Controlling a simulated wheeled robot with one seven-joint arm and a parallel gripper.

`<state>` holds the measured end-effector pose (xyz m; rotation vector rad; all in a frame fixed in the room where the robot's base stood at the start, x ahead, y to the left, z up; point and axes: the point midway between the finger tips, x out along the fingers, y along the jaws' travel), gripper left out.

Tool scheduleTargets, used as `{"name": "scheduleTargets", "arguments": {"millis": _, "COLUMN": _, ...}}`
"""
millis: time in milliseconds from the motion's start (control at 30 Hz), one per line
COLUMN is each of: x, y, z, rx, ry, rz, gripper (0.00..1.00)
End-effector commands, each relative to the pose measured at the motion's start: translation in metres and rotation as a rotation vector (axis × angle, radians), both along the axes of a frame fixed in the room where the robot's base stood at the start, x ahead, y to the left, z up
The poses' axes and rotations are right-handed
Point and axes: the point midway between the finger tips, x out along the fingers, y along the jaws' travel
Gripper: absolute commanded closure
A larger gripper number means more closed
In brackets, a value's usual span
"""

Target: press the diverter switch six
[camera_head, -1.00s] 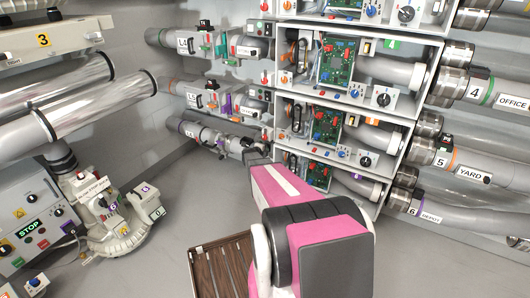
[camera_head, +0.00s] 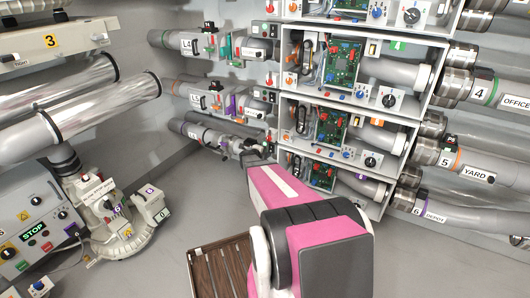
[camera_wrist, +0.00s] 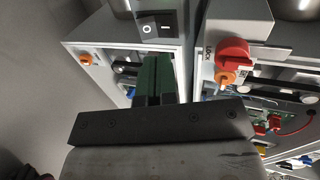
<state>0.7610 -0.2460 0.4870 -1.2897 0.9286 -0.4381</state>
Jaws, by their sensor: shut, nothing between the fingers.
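A black rocker switch (camera_wrist: 157,26) marked "O" and a dash sits on a grey box at the top of the wrist view. No number shows on it, so I cannot tell whether it is switch six. My gripper (camera_wrist: 153,72) has its green fingers together and empty, with their tips just below the switch in the picture. I cannot tell whether they touch it. In the head view my pink arm reaches toward the lowest tube row (camera_head: 205,135), and the arm mostly hides the gripper. The tube marked 6 (camera_head: 430,213) is at lower right.
White racks with circuit boards (camera_head: 331,128) and knobs stand close around the gripper. An orange-red knob (camera_wrist: 232,54) is right of the fingers in the wrist view. A white machine with "6" labels (camera_head: 125,235) stands at lower left. Open grey floor lies between.

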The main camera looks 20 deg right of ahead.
Motion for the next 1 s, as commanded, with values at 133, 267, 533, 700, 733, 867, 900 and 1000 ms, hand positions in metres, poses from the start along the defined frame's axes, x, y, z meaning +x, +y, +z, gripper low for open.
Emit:
{"name": "scheduleTargets", "arguments": {"millis": 133, "x": -0.020, "y": 0.023, "z": 0.014, "rx": 0.000, "ry": -0.001, "rz": 0.002, "gripper": 1.00}}
{"name": "scheduleTargets", "arguments": {"millis": 267, "x": -0.033, "y": 0.040, "z": 0.023, "rx": 0.000, "ry": 0.000, "rz": 0.001, "gripper": 1.00}}
{"name": "scheduleTargets", "arguments": {"millis": 533, "x": -0.040, "y": 0.051, "z": 0.028, "rx": 0.000, "ry": 0.000, "rz": 0.000, "gripper": 1.00}}
{"name": "scheduleTargets", "arguments": {"millis": 700, "x": -0.039, "y": 0.050, "z": 0.028, "rx": 0.000, "ry": 0.000, "rz": 0.000, "gripper": 1.00}}
{"name": "scheduleTargets", "arguments": {"millis": 733, "x": -0.039, "y": 0.050, "z": 0.028, "rx": 0.000, "ry": 0.000, "rz": 0.000, "gripper": 1.00}}
{"name": "scheduleTargets", "arguments": {"millis": 867, "x": -0.039, "y": 0.051, "z": 0.027, "rx": 0.001, "ry": 0.001, "rz": 0.000, "gripper": 1.00}}
{"name": "scheduleTargets", "arguments": {"millis": 900, "x": -0.039, "y": 0.051, "z": 0.027, "rx": 0.002, "ry": 0.002, "rz": 0.000, "gripper": 1.00}}
{"name": "scheduleTargets", "arguments": {"millis": 1000, "x": -0.039, "y": 0.051, "z": 0.025, "rx": 0.006, "ry": 0.005, "rz": 0.000, "gripper": 1.00}}
